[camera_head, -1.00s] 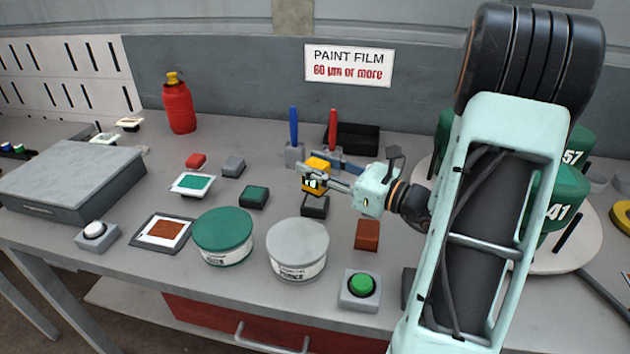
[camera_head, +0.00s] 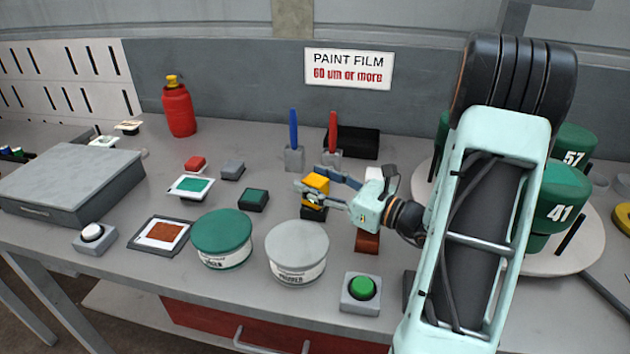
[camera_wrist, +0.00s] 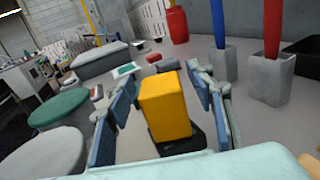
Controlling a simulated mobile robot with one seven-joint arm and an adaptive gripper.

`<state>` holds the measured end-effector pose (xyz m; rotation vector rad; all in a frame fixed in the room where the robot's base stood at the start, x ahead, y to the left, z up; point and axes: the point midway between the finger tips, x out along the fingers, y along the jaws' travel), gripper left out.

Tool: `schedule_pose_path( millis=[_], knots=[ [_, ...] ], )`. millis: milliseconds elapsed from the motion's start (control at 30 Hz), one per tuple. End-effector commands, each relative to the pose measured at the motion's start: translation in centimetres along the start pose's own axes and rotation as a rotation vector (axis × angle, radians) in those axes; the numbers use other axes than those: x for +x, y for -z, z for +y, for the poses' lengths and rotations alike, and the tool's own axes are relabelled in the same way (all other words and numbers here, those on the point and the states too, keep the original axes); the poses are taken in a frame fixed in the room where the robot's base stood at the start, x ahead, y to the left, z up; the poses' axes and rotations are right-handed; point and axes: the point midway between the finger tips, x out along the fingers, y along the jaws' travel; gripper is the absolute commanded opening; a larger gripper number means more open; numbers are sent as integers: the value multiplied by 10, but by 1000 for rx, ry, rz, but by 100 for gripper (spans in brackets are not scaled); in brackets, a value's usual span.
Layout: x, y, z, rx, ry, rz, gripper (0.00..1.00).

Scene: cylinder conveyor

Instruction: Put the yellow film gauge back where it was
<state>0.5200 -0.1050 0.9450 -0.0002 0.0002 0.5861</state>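The yellow film gauge (camera_head: 315,186) is upright on a small black stand (camera_head: 313,213). In the wrist view the yellow gauge (camera_wrist: 165,106) rests in the black stand (camera_wrist: 181,142). My gripper (camera_head: 328,184) is around the gauge, with one finger on each side. In the wrist view my gripper (camera_wrist: 165,104) is open, with a visible gap between each blue-padded finger and the gauge. The gauge's far face is hidden in the wrist view.
Grey (camera_head: 297,245) and green (camera_head: 222,230) cans stand in front. Holders with a blue stick (camera_head: 293,127) and a red stick (camera_head: 332,135) stand behind. A green button (camera_head: 361,287) is near the front edge. Green numbered cylinders (camera_head: 559,200) stand at right.

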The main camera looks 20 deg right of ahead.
Motion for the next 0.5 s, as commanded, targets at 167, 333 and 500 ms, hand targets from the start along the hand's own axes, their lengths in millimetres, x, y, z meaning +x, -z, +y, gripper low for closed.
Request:
schedule_pose_path(
  millis=[167, 333, 500],
  knots=[
    [0, 0, 0, 0, 0, 0, 49],
    [-5, -4, -1, 0, 2, 1, 49],
    [-36, -4, -2, 0, 6, 1, 49]
  ],
)
